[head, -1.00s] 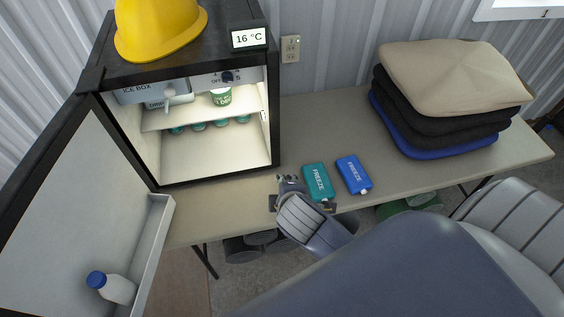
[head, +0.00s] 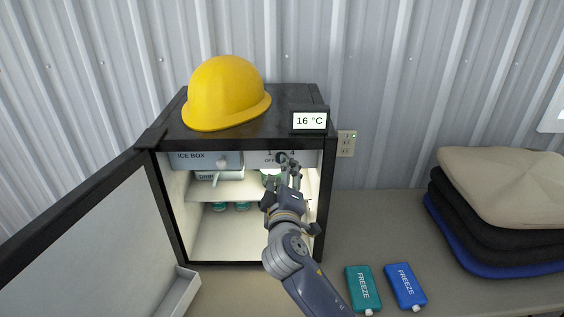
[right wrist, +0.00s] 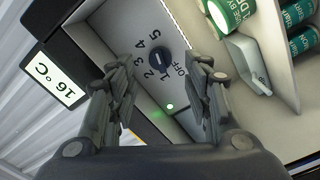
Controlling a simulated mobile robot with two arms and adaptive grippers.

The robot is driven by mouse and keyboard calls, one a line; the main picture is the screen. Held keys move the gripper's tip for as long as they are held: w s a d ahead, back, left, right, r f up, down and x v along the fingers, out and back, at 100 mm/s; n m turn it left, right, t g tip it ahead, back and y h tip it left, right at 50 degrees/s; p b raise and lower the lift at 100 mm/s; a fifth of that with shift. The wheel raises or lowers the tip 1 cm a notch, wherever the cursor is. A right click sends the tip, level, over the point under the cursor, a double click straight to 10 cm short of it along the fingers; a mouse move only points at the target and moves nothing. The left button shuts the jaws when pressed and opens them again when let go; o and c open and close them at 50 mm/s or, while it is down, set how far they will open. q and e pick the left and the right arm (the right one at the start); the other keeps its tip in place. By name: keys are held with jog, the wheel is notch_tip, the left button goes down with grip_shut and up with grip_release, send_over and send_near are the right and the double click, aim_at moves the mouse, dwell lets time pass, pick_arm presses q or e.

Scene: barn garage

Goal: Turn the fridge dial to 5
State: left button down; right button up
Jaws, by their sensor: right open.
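The fridge (head: 322,190) stands on the table with its door open. Its dark dial (right wrist: 159,60) is on the upper inside panel, with the numbers 1 to 5 and OFF printed around it. I cannot tell surely which mark the dial points at. In the head view the dial (head: 281,157) is partly behind my right gripper (head: 289,172). In the right wrist view my right gripper (right wrist: 162,68) is open, one finger on each side of the dial and apart from it, with nothing between them. My left gripper is not in view.
A display (head: 309,121) reads 16 °C, and a yellow hard hat (head: 225,93) sits on the fridge. The shelf (head: 200,189) below the dial holds a green can (right wrist: 222,14). Two freeze packs (head: 363,288) and stacked cushions (head: 505,190) lie to the right.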

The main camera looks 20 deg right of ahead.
jog(key=shift+p+x, duration=0.45)
jog(key=shift+x, duration=2)
jog(key=shift+f, duration=0.1)
jog(key=c, duration=1.1)
